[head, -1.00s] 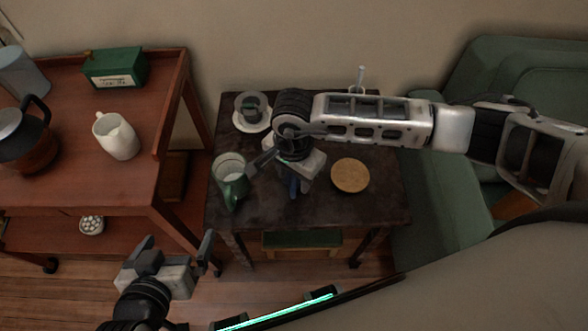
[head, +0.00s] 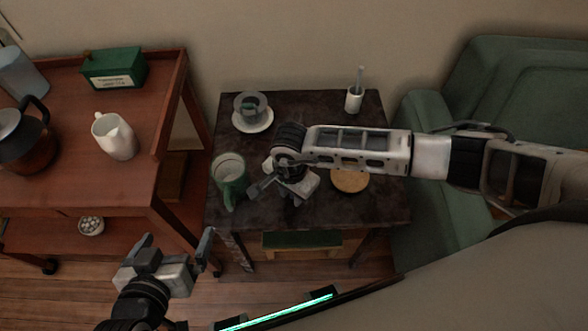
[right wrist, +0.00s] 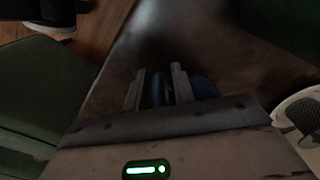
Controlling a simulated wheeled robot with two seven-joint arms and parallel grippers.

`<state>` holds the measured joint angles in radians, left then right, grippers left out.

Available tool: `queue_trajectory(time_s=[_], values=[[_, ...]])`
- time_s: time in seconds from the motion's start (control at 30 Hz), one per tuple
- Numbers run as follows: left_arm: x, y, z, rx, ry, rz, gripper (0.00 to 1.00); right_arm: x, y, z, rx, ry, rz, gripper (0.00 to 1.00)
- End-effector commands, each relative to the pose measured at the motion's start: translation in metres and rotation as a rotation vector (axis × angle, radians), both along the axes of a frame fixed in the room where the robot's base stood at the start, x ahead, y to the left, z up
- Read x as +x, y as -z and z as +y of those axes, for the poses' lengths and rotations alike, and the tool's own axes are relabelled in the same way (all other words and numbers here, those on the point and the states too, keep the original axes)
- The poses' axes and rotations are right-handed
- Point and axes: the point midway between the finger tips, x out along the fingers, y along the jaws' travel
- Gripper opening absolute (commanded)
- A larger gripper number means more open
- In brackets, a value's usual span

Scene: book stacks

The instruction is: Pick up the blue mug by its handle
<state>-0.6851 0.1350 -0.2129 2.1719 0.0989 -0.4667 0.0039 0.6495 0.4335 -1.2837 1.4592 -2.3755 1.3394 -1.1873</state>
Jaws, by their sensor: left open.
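Something blue, which I take as part of the blue mug (right wrist: 156,92), shows between and beside my right gripper's fingers (right wrist: 158,84) in the right wrist view. Its shape is mostly hidden by the fingers and palm, and the handle cannot be made out. In the head view my right gripper (head: 277,198) is low over the dark table and covers the mug. The fingers stand apart with blue between them; whether they press on it cannot be told. My left gripper (head: 178,258) is open and empty, in front of the table at the lower left.
On the dark table (head: 315,112), a green mug (head: 229,172) stands close left of my right gripper. A round coaster (head: 349,181) lies right. A wooden cart (head: 75,185) is left.

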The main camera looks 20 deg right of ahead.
Motion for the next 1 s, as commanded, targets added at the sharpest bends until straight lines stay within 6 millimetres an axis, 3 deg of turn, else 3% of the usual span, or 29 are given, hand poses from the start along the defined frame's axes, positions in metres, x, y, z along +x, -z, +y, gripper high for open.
queue_trajectory(time_s=[0.03, 0.1, 0.67, 1.0], values=[[0.0, 0.0, 0.0, -0.001, -0.001, 0.0, 1.0, 0.0, 0.0, 0.0, 0.0, 0.0, 0.0, 0.11], [0.0, 0.0, 0.0, -0.001, 0.0, 0.001, 1.0, 0.0, 0.0, 0.0, 0.0, 0.0, 0.0, 0.0], [-0.005, 0.002, 0.0, -0.001, -0.001, 0.012, 1.0, 0.001, -0.003, 0.0, 0.001, 0.0, -0.003, 0.0], [-0.004, 0.0, 0.0, 0.001, -0.001, 0.009, 1.0, 0.002, -0.015, 0.0, 0.001, -0.001, -0.004, 0.0]])
